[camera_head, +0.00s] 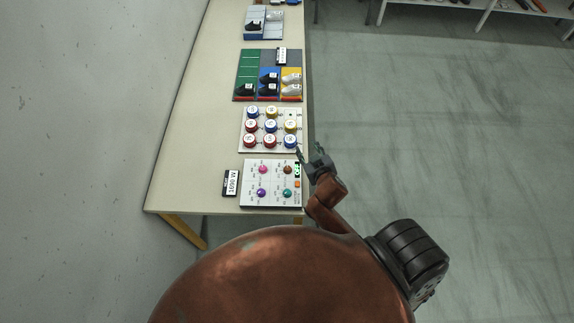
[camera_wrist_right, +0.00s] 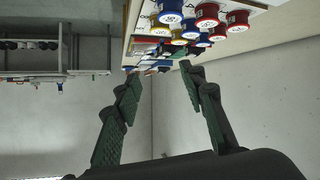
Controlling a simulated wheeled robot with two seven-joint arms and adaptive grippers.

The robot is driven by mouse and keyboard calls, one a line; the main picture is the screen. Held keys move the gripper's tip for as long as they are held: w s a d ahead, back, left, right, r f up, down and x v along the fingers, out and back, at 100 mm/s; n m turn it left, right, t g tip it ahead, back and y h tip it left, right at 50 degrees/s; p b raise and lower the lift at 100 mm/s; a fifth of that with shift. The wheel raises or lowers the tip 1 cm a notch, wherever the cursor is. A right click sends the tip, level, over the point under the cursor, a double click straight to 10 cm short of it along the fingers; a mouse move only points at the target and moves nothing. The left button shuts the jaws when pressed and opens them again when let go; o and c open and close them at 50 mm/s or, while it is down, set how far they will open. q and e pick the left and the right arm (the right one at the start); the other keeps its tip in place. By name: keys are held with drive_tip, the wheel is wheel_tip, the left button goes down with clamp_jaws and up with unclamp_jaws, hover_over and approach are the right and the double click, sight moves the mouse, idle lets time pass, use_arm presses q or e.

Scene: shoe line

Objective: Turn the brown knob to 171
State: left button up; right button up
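The brown knob (camera_head: 287,170) is at the upper right of a white knob panel (camera_head: 270,203) on the near end of the table. The panel also carries a pink knob (camera_head: 263,170), a purple knob (camera_head: 261,193) and a teal knob (camera_head: 287,193). Dial numbers are too small to read. My right gripper (camera_head: 308,152) is just off the table's right edge, right of and slightly beyond the brown knob, not touching it. In the right wrist view its fingers (camera_wrist_right: 158,76) are spread with nothing between them. My left gripper is not in view.
A board of red, blue and yellow round buttons (camera_head: 245,149) sits just beyond the panel; they also show in the right wrist view (camera_wrist_right: 207,14). A "1690 W" display (camera_head: 231,183) is left of the panel. Shoe trays (camera_head: 248,62) stand farther along the table (camera_head: 200,110).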

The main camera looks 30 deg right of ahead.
drive_tip(key=w+a+r+n+t+y, duration=0.3)
drive_tip(key=w+a+r+n+y, duration=0.15)
drive_tip(key=a+r, duration=0.4)
drive_tip(key=w+a+r+n+t+y, duration=0.3)
drive_tip(key=w+a+r+y, duration=0.3)
drive_tip(key=r, duration=0.3)
drive_tip(key=s+a+f+n+g+y, duration=0.1)
drive_tip(key=s+a+n+g+y, duration=0.1)
drive_tip(key=a+n+g+y, duration=0.45)
drive_tip(key=s+a+f+n+g+y, duration=0.15)
drive_tip(key=a+n, duration=0.25)
drive_tip(key=a, duration=0.6)
drive_tip(key=m+g+h, duration=0.2)
drive_tip(key=g+h, duration=0.8)
drive_tip(key=h, duration=0.5)
hover_over(288, 168)
wheel_tip(288, 168, down, 19)
drive_tip(key=shift+w+a+f+p, duration=0.15)
drive_tip(key=shift+f+p, duration=0.05)
drive_tip(key=shift+p, duration=0.15)
drive_tip(key=shift+f, duration=0.3)
wheel_tip(288, 168, down, 7)
drive_tip(key=shift+p, duration=0.5)
